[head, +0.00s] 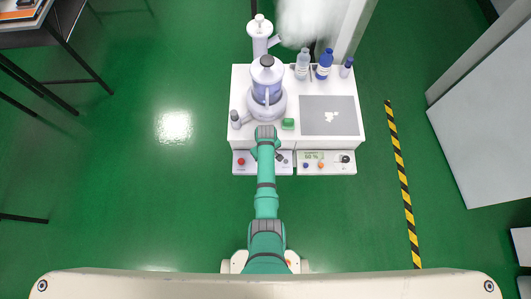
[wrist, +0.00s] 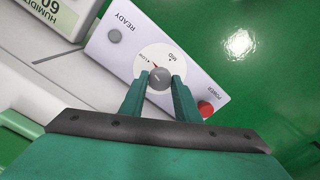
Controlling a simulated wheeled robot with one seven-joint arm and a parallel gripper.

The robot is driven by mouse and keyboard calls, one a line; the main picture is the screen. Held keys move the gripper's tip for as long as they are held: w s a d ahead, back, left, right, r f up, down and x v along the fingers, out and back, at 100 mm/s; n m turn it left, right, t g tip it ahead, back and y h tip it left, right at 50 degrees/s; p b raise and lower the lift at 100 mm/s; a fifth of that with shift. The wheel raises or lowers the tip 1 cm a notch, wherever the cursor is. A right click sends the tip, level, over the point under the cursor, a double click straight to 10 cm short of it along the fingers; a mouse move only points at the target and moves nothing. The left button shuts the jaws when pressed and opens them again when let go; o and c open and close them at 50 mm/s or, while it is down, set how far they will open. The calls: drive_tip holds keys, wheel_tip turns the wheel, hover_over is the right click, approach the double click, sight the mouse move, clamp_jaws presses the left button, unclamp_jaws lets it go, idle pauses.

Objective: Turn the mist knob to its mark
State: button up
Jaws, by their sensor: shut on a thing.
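The mist knob (wrist: 160,78) is a grey round knob on a white dial (wrist: 154,58) in the wrist view. The dial has small labels near its rim, one reading MID and one that looks like LOW. A short red line shows on the dial beside the knob, on the LOW side. My gripper (wrist: 161,82) is shut on the knob, one green finger on each side. In the head view my gripper (head: 266,148) is over the left control panel (head: 243,169), and my arm hides the knob there.
A red power button (wrist: 206,108) sits close to the right finger. A second panel (head: 328,169) with a 60 % humidity display adjoins on the right. Behind stand a mist device (head: 268,88), bottles (head: 324,64) and a green block (head: 288,124) on a white table (head: 240,80).

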drive_tip(key=shift+n, duration=1)
drive_tip(key=shift+s, duration=0.1)
drive_tip(key=o, duration=1)
drive_tip(key=shift+o, duration=0.2)
